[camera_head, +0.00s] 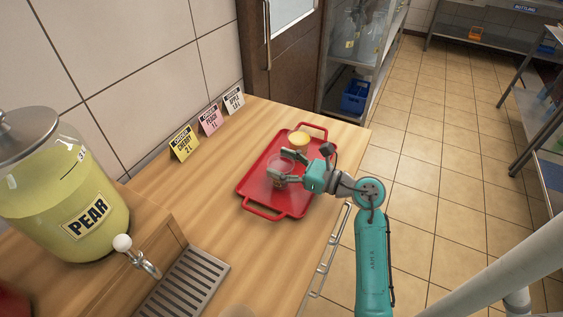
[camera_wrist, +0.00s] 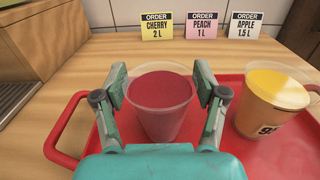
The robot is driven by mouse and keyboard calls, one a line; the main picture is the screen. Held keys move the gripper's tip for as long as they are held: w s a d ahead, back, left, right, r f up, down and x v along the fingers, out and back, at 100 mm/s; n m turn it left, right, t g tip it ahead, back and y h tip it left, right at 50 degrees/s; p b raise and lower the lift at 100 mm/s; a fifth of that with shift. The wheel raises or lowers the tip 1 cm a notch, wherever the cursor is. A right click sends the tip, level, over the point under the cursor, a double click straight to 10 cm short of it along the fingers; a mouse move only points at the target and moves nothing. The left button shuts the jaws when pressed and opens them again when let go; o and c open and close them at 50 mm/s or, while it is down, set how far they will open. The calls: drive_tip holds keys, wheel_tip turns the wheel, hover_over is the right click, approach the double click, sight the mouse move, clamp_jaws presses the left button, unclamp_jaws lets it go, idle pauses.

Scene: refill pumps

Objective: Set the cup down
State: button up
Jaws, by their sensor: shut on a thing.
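In the wrist view, my gripper (camera_wrist: 162,105) is shut on a clear cup (camera_wrist: 163,118), with one finger on each side of it. The cup is upright and looks reddish inside; I cannot tell whether that is liquid or the red tray showing through. The cup is over the red tray (camera_head: 262,208), and whether its base touches the tray is hidden. In the head view, my gripper (camera_head: 288,166) and the cup (camera_head: 279,175) are over the middle of the tray. A second cup with yellow contents (camera_head: 299,138) stands on the tray's far part; it also shows at right in the wrist view (camera_wrist: 262,115).
A large glass dispenser labelled PEAR (camera_head: 75,200) with a tap (camera_head: 138,257) stands at left, beside a drip grate (camera_head: 185,283). Three order cards, cherry (camera_head: 184,144), peach (camera_head: 209,119) and apple (camera_head: 233,99), stand along the wall. The wooden counter (camera_head: 190,200) left of the tray is clear.

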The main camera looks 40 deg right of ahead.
drive_tip(key=o, duration=1.4)
drive_tip(key=shift+r, duration=0.15)
drive_tip(key=v, duration=1.2)
